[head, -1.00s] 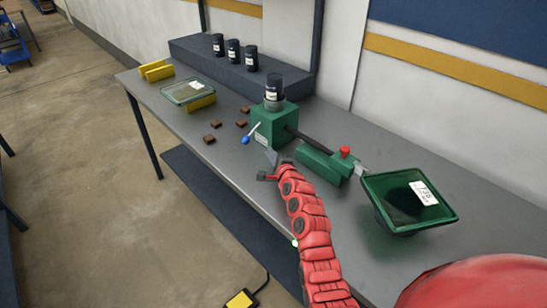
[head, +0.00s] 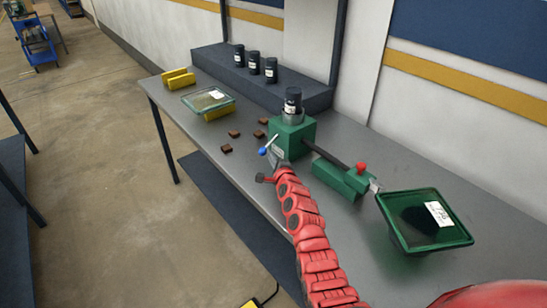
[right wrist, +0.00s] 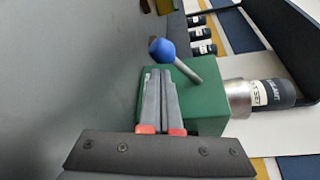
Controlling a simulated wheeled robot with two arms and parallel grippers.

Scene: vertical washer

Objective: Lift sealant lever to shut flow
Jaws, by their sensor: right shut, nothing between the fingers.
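The sealant lever is a thin silver rod with a blue knob (head: 263,151) on the side of a green block (head: 295,133). In the head view it slants with the knob at its lower end. In the right wrist view the blue knob (right wrist: 162,50) and rod stand out from the green block (right wrist: 205,105), just beyond the fingertips. My right gripper (head: 277,157) is shut and empty, close to the knob; contact cannot be told. It also fills the lower middle of the right wrist view (right wrist: 160,72). My left gripper is not in view.
A dark labelled cartridge (head: 293,99) stands on the block. A green valve body with a red knob (head: 361,168) and a green tray (head: 425,245) are to the right. Brown pieces (head: 234,133), a glass tray (head: 207,94) and yellow blocks (head: 178,79) lie left on the grey table (head: 350,125).

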